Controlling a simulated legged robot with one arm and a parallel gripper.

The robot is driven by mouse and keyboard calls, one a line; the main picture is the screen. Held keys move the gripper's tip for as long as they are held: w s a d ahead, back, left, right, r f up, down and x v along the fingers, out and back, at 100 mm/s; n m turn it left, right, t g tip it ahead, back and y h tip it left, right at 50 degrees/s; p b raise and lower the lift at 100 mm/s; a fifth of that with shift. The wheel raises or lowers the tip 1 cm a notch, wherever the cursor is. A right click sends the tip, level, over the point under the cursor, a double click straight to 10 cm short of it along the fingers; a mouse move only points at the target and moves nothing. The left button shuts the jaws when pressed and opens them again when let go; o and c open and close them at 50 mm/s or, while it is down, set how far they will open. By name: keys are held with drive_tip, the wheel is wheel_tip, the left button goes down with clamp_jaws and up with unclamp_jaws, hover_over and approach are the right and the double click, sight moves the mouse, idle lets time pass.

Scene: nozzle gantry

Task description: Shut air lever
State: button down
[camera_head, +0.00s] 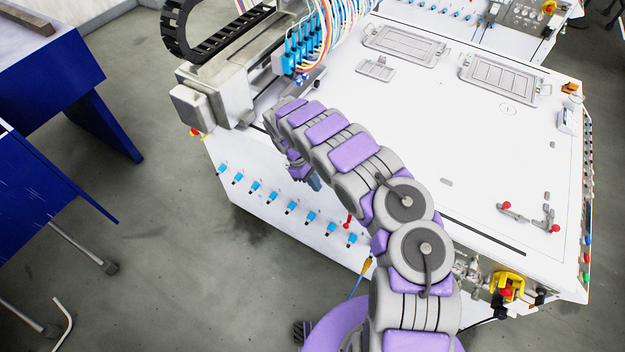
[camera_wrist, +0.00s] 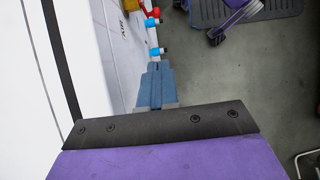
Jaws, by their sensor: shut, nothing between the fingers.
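A red lever (camera_head: 348,220) is on the front side panel of the white machine, among the blue fittings, just left of my arm in the head view. In the wrist view a red part (camera_wrist: 131,6) shows at the top edge, close to lettering that seems to read "AIR" (camera_wrist: 122,30). My gripper (camera_wrist: 157,68) is shut and empty, its blue-grey fingers together beside the panel. In the head view my gripper (camera_head: 314,183) is partly hidden by my arm, left of and above the red lever, apart from it.
Several blue fittings (camera_head: 272,197) stick out in a row along the front panel. The white table top (camera_head: 440,150) bears metal plates and two red-tipped clamps (camera_head: 507,206). A yellow-and-red switch (camera_head: 508,286) is at the lower right corner. Grey floor (camera_head: 150,220) in front is mostly clear.

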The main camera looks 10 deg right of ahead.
drive_tip(key=b, duration=0.2)
approach(348, 220)
wheel_tip(348, 220, down, 5)
drive_tip(key=s+a, duration=0.1)
drive_tip(key=a, duration=0.1)
drive_tip(key=shift+s+d+f+b, duration=0.15)
drive_tip(key=shift+s+d+f, duration=0.3)
drive_tip(key=shift+d, duration=0.2)
drive_tip(key=shift+s+d+f+b, duration=0.15)
drive_tip(key=shift+s+d+f, duration=0.25)
drive_tip(key=shift+d, duration=0.3)
drive_tip(key=shift+a+r, duration=0.1)
